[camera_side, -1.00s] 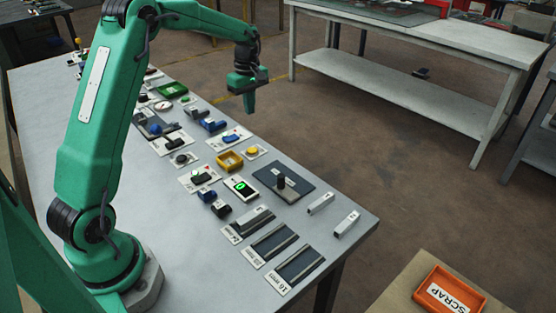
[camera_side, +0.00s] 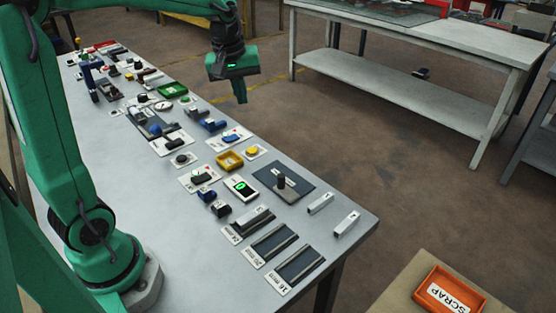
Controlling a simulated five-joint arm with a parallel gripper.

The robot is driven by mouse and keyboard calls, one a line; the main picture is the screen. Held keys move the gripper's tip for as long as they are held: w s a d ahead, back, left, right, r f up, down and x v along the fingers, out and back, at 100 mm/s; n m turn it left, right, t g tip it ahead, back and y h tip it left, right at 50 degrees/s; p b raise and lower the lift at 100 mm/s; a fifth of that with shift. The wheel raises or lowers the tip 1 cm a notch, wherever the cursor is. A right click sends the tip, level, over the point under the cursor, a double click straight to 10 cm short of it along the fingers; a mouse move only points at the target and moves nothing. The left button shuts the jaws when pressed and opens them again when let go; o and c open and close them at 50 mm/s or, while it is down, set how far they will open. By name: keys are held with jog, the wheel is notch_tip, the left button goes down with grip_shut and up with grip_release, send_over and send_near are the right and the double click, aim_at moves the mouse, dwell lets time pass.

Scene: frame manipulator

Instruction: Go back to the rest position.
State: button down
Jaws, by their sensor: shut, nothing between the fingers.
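My gripper (camera_side: 241,97) is in the upper middle of the side view, at the end of my green arm. It points downward and hangs in the air, apart from the objects on the bench. Its fingers are together with nothing between them. The light grey bench (camera_side: 150,205) lies below and to the left of it.
Small fixtures line the bench: a green tray (camera_side: 172,91), a yellow bin (camera_side: 230,160), a dark plate with a post (camera_side: 284,182) and slotted blocks (camera_side: 272,243). An orange scrap bin (camera_side: 449,293) stands lower right. A white table (camera_side: 420,90) is behind.

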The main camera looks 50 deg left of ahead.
jog(key=s+d+m+t, duration=0.1)
jog(key=s+d+m, duration=0.3)
jog(key=s, duration=0.5)
jog(key=s+d+m+t, duration=0.2)
jog(key=s+d+m, duration=0.2)
jog(key=s, duration=0.5)
jog(key=m, duration=0.2)
jog(key=shift+d+m, duration=0.3)
jog(key=shift+d, duration=0.05)
